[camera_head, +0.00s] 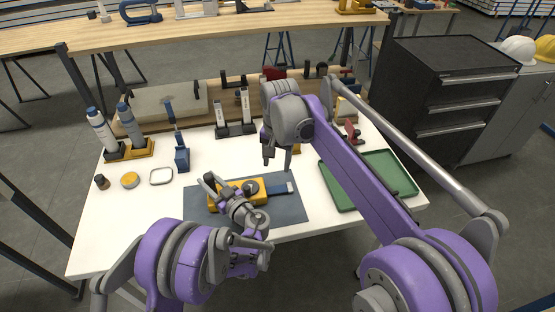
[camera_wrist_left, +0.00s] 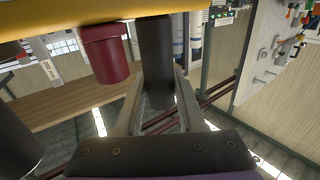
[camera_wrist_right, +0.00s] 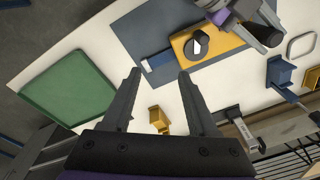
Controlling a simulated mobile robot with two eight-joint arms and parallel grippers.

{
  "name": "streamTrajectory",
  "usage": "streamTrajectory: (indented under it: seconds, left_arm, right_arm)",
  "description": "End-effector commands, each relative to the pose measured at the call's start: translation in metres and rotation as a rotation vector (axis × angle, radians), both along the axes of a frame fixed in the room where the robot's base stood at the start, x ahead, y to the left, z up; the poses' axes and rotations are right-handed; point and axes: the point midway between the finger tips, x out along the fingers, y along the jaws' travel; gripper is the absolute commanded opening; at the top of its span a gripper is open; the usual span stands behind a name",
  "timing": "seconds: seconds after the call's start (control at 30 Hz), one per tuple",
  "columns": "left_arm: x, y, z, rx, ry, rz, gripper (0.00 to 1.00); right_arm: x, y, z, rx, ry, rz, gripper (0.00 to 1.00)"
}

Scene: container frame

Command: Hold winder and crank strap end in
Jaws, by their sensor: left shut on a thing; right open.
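The yellow winder (camera_head: 243,188) lies on a dark grey mat (camera_head: 290,212), with a round black hub (camera_wrist_right: 197,44) on it. A blue strap (camera_head: 279,188) with a pale end comes out of its right side. My left gripper (camera_head: 215,190) is at the winder's left end. In the left wrist view its fingers (camera_wrist_left: 157,98) are shut around a black cylindrical grip (camera_wrist_left: 156,55) beside the winder's yellow body (camera_wrist_left: 55,18). My right gripper (camera_head: 277,157) is open and empty above the table, behind the strap. Its spread fingers (camera_wrist_right: 160,77) show in the right wrist view.
A green tray (camera_head: 340,197) lies at the right of the white table. A blue holder (camera_head: 182,160) and two bottles (camera_head: 102,132) stand at the left. Upright black-based items (camera_head: 235,130) stand behind the mat.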

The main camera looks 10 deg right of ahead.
Motion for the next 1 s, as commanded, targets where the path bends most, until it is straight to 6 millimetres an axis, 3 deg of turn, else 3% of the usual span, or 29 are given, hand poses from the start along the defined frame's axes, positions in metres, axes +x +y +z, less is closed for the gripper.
streamTrajectory:
  seconds: [0.23, 0.37, 1.0]
  left_arm:
    - [0.000, -0.002, -0.004, -0.010, 0.004, -0.006, 0.00]
    - [0.000, -0.002, -0.004, -0.010, 0.004, -0.006, 0.00]
    - [0.000, -0.003, -0.005, -0.009, 0.005, -0.007, 0.00]
  right_arm:
    - [0.001, 0.002, -0.001, -0.005, 0.001, 0.046, 0.59]
    - [0.003, 0.007, -0.002, -0.020, 0.004, 0.209, 0.59]
    - [0.015, 0.057, -0.007, -0.121, 0.019, 1.689, 0.59]
